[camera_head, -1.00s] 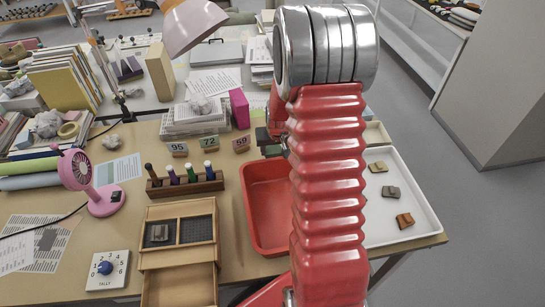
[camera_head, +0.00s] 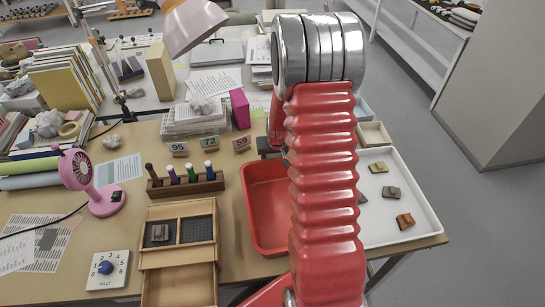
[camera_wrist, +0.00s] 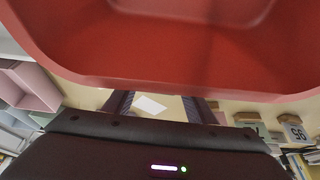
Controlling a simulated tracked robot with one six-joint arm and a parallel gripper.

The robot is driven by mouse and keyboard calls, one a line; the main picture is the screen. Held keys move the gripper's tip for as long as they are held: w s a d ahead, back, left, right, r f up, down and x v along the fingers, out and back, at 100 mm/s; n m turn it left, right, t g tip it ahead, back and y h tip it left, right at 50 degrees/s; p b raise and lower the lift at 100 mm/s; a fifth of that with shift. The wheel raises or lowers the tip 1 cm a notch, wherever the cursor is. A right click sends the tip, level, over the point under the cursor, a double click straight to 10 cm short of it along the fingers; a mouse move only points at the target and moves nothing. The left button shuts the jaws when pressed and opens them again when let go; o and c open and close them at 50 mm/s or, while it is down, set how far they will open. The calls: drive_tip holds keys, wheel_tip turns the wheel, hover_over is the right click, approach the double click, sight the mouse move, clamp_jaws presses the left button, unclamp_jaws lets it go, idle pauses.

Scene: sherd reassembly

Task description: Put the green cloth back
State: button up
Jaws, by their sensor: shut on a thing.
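I cannot make out a green cloth for certain. A light green roll (camera_head: 28,166) lies at the left of the table, but I cannot tell if it is cloth. My gripper (camera_wrist: 158,104) is just beyond the far edge of the red bin (camera_head: 250,195), mostly hidden behind my arm in the head view. In the wrist view the bin's rim (camera_wrist: 170,86) covers the fingertips. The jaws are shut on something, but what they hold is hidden. A small white patch (camera_wrist: 150,105) shows between the fingers.
A white tray (camera_head: 425,215) with several sherds stands right of my arm. Numbered blocks (camera_head: 209,143), a marker rack (camera_head: 186,184) and a wooden drawer box (camera_head: 178,260) stand left of the bin. A pink fan (camera_head: 78,172) stands further left.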

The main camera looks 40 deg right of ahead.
drive_tip(key=o, duration=1)
drive_tip(key=shift+o, duration=0.2)
drive_tip(key=v, duration=1.2)
drive_tip(key=shift+r, duration=0.15)
